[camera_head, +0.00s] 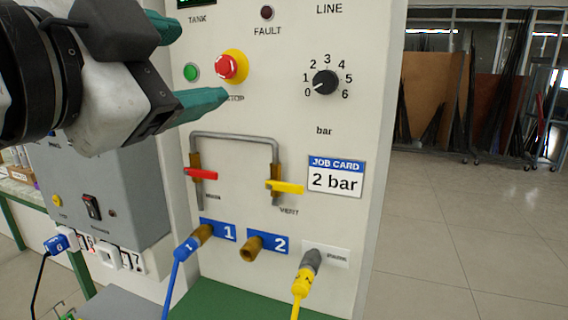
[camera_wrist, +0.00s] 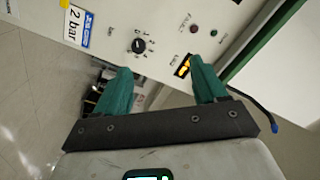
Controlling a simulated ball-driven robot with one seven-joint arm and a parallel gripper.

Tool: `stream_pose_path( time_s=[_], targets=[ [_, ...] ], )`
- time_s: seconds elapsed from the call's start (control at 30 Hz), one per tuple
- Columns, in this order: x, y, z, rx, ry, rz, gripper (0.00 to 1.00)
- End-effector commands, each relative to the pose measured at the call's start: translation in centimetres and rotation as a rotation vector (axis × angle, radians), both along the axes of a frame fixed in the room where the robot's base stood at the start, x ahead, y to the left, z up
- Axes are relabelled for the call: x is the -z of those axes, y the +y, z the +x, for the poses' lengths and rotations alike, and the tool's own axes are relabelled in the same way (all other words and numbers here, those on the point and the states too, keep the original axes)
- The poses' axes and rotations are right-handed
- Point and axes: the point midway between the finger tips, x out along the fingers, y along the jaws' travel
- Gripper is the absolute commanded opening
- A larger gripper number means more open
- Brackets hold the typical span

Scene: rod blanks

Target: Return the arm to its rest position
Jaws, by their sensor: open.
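My gripper (camera_head: 203,62) is at the upper left of the head view, in front of the white panel (camera_head: 350,235). Its two green fingers are spread apart with nothing between them. The wrist view also shows the open gripper (camera_wrist: 160,66), with the panel (camera_wrist: 175,15) beyond the fingertips. The black dial (camera_head: 325,82) lies to the right of the fingers, apart from them; its mark seems to point near 0. The job card (camera_head: 336,177) reads 2 bar.
A red stop button (camera_head: 231,66) and green button (camera_head: 191,72) sit close to the fingers. Below are a red lever (camera_head: 200,173), a yellow lever (camera_head: 286,187), a blue hose (camera_head: 179,265) at port 1 and a yellow plug (camera_head: 302,283). Open floor (camera_head: 460,240) lies right.

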Motion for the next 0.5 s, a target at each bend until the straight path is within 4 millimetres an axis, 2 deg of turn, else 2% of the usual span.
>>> stream_pose_path(
  time_s=[0.27,0.5],
  targets=[
    [3.3,-1.2,2.1,-0.006,0.075,-0.069,0.71],
    [8.0,-3.1,4.6,-0.017,0.183,-0.16,0.71]
  ],
)
